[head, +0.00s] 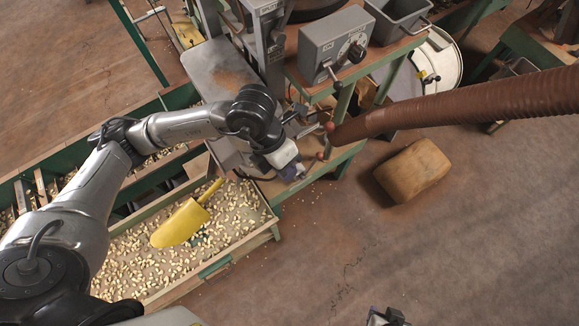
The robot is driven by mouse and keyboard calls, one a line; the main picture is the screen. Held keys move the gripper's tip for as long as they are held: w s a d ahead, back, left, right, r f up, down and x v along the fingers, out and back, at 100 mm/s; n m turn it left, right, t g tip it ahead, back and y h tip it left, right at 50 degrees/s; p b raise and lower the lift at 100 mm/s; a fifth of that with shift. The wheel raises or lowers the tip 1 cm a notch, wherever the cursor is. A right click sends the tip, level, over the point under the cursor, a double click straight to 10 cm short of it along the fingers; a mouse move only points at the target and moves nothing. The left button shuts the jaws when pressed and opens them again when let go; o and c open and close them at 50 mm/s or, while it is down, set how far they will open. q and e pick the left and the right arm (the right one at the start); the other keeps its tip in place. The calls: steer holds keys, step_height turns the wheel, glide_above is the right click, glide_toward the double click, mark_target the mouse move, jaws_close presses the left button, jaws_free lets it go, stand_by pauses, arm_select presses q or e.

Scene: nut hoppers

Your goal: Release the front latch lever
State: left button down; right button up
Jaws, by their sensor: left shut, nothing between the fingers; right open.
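Two levers with small red knobs, an upper one (329,127) and a lower one (320,156), stick out at the right side of the machine in the head view. I cannot tell which is the front latch lever, and its latch is hidden behind my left arm. My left gripper (296,175) points down just left of and below the lower knob. It is shut and empty, and looks apart from both knobs. My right gripper (386,317) is open at the bottom edge, partly cut off and far from the machine.
A tray (232,258) of nuts with a yellow scoop (180,224) lies below my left arm. A thick brown hose (460,105) runs in from the right, close to the knobs. A grey control box (336,42) stands above. A tan sack (412,170) lies on otherwise open floor.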

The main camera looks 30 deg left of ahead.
arm_select(q)
steer(key=s+d+r, duration=0.2)
steer(key=r, duration=0.3)
steer(key=s+d+r, duration=0.2)
steer(key=r, duration=0.4)
steer(key=shift+r, duration=0.2)
steer(key=shift+s, duration=0.1)
